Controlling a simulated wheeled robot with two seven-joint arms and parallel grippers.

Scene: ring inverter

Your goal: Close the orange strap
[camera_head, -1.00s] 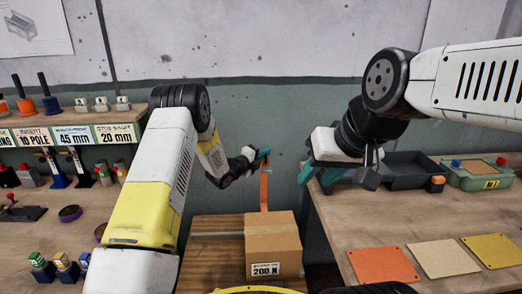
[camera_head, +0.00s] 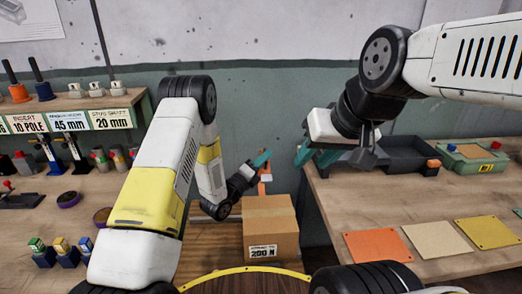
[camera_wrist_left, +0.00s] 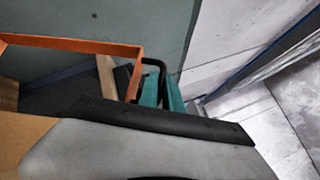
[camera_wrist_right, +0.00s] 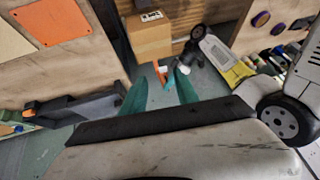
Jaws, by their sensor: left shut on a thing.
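The orange strap (camera_head: 264,187) rises behind the cardboard box (camera_head: 272,238) in the head view. My left gripper (camera_head: 262,160) is at its upper end, shut on it, with teal fingers. In the left wrist view the strap (camera_wrist_left: 70,43) runs as a flat band across the upper left and bends down beside the teal fingers (camera_wrist_left: 160,92). The exact grip is partly hidden. In the right wrist view the strap (camera_wrist_right: 161,74) shows between the open teal fingers of my right gripper (camera_wrist_right: 158,90), apart from them.
The right bench (camera_head: 330,205) carries a dark tray (camera_head: 405,155), a green tray (camera_head: 472,158) and coloured mats (camera_head: 380,245). The left bench holds several small tools and parts. The grey-green wall (camera_head: 240,105) is close behind the box.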

